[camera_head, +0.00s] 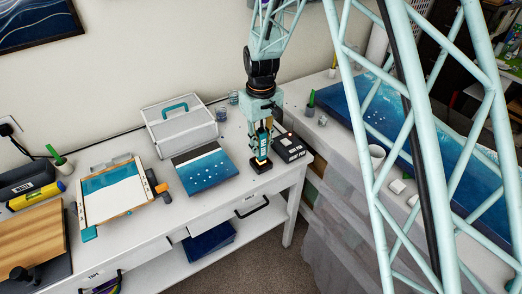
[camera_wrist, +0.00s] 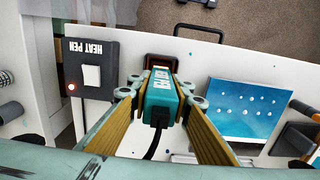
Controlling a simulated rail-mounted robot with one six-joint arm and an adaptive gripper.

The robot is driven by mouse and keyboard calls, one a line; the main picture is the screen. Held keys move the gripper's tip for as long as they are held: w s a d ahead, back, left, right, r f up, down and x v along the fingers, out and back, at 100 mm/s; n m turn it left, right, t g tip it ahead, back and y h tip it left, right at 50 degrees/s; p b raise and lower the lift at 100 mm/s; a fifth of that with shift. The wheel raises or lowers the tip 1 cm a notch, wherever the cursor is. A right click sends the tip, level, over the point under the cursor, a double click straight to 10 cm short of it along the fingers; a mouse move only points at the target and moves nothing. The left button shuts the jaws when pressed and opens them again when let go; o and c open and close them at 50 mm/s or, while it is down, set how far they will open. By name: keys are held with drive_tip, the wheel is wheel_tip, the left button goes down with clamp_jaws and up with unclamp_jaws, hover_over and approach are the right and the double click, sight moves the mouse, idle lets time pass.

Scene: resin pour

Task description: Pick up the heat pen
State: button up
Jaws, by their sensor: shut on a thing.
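The heat pen (camera_wrist: 159,98) is teal with white lettering and a black cord running down toward the camera in the wrist view. My gripper (camera_wrist: 160,90) is shut on its body, one finger on each side. In the head view my gripper (camera_head: 261,150) points down at the right end of the white table, with a teal part of the pen (camera_head: 264,142) showing between the fingers. The pen's far end is at a small dark holder (camera_head: 261,166), which also shows in the wrist view (camera_wrist: 161,61). I cannot tell whether the tip is still inside it.
The black HEAT PEN control box (camera_head: 289,147) stands right beside my gripper; its red light shows in the wrist view. A blue resin panel (camera_head: 205,168) lies to the left, with a white storage box (camera_head: 180,124) behind. The table's front edge is close.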

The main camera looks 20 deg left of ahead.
sight(261, 139)
drive_tip(key=shift+r, duration=0.2)
drive_tip(key=shift+r, duration=1.6)
drive_tip(key=s+d+r+b, duration=0.1)
drive_tip(key=s+d, duration=0.7)
drive_tip(key=s, duration=0.5)
drive_tip(key=shift+s+d+r, duration=0.2)
drive_tip(key=shift+s+d, duration=0.05)
drive_tip(key=shift+d, duration=0.05)
drive_tip(key=shift+w, duration=0.1)
